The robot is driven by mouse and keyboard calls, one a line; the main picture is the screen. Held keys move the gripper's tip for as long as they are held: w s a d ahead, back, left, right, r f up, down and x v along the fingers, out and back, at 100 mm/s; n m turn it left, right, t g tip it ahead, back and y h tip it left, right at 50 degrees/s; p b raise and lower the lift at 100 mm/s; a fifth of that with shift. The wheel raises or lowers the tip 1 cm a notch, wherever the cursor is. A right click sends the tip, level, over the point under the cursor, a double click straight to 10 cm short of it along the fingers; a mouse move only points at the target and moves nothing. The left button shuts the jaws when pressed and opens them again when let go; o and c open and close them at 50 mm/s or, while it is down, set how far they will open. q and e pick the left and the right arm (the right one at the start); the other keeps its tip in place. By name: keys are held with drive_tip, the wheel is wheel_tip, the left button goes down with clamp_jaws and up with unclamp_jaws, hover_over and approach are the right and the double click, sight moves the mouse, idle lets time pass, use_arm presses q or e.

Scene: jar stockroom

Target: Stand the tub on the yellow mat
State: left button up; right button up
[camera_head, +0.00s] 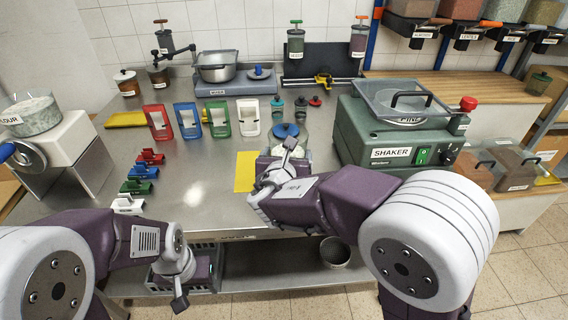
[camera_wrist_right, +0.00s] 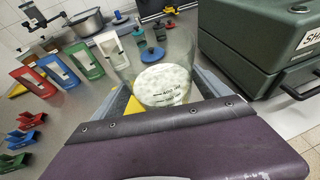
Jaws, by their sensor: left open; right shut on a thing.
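The tub (camera_wrist_right: 163,84) is clear with a whitish fill and a printed label, and stands between my right gripper's fingers in the right wrist view. In the head view my right gripper (camera_head: 283,165) is shut on it and hides most of it. The yellow mat (camera_head: 246,172) lies flat near the table's front edge, just left of that gripper. Its yellow corner (camera_wrist_right: 133,107) shows beside the tub in the wrist view. I cannot tell whether the tub touches the mat. My left gripper (camera_head: 195,293) is open and low, in front of the table.
A green shaker machine (camera_head: 395,125) stands close on the right. A blue lid-like disc (camera_head: 286,131) lies behind the tub. Bare steel lies left of the mat.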

drive_tip(key=w+a+f, duration=0.1)
drive_tip(key=w+f, duration=0.1)
drive_tip(key=w, duration=0.1)
drive_tip(key=w+a+f, duration=0.2)
drive_tip(key=w, duration=0.1)
drive_tip(key=w+a+f+b, duration=0.1)
drive_tip(key=w+a+f, duration=0.1)
drive_tip(key=w, duration=0.2)
drive_tip(key=shift+f, duration=0.3)
drive_tip(key=shift+w+a+f, duration=0.15)
drive_tip(key=shift+w+f, duration=0.05)
drive_tip(key=shift+w, duration=0.05)
wheel_tip(320, 180, down, 4)
drive_tip(key=shift+r+b, duration=0.15)
drive_tip(key=shift+b, duration=0.6)
drive_tip(key=shift+f, duration=0.2)
drive_tip(key=shift+f, duration=0.15)
drive_tip(key=o, duration=1.3)
